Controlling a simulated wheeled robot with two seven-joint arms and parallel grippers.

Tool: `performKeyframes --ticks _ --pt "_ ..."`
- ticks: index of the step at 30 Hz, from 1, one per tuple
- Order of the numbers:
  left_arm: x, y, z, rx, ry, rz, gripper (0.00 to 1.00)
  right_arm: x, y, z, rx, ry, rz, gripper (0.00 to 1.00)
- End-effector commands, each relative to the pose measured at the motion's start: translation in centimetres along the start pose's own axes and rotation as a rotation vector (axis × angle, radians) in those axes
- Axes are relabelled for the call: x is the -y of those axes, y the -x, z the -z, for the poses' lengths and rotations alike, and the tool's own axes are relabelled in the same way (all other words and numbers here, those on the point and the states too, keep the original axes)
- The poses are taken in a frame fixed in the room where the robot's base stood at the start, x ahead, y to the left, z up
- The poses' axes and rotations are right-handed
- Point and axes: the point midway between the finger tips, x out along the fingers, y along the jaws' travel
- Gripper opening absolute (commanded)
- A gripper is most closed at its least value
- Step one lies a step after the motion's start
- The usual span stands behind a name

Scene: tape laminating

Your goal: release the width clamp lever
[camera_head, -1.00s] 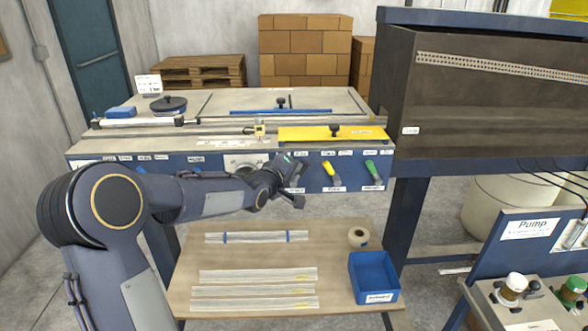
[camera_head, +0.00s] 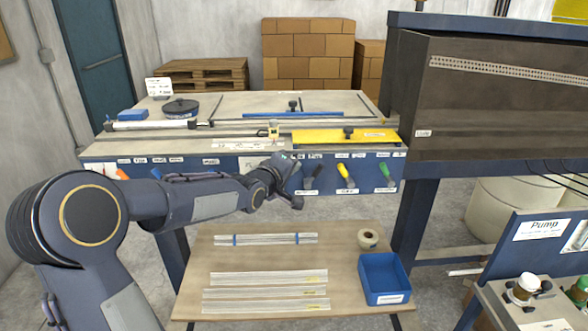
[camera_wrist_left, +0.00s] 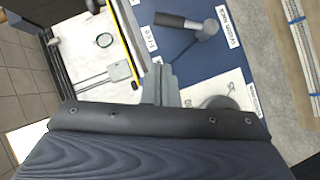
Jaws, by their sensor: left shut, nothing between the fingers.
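A lever with a dark handle (camera_head: 313,172) sits on the blue front panel of the bench, just right of my left gripper (camera_head: 283,180). In the left wrist view its dark handle and grey hub (camera_wrist_left: 185,22) lie beyond the fingers, beside a white label that seems to read as a width label. My left gripper's fingers (camera_wrist_left: 160,84) are shut and empty, close to the panel and apart from the lever. Part of the panel is hidden behind my left arm. My right gripper is not in view.
A yellow lever (camera_head: 346,174) and a green lever (camera_head: 385,173) stand farther right on the panel; an orange one (camera_head: 122,174) is at left. Below is a low table (camera_head: 235,262) with strips, a tape roll (camera_head: 368,238) and a blue bin (camera_head: 384,279).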

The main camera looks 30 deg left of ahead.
Motion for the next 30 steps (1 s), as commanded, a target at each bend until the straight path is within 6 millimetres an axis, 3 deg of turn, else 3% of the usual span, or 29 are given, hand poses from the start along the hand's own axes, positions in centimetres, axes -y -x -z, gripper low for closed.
performKeyframes --ticks 12,18,30 --pt "-0.6 6.6 0.2 -0.003 -0.002 0.001 0.00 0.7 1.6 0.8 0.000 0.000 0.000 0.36" --pt "-0.4 7.6 0.0 0.000 -0.001 0.000 0.00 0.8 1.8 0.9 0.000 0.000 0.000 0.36" --pt "-0.3 7.6 0.0 0.000 0.000 0.000 0.00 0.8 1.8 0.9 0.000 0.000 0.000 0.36"
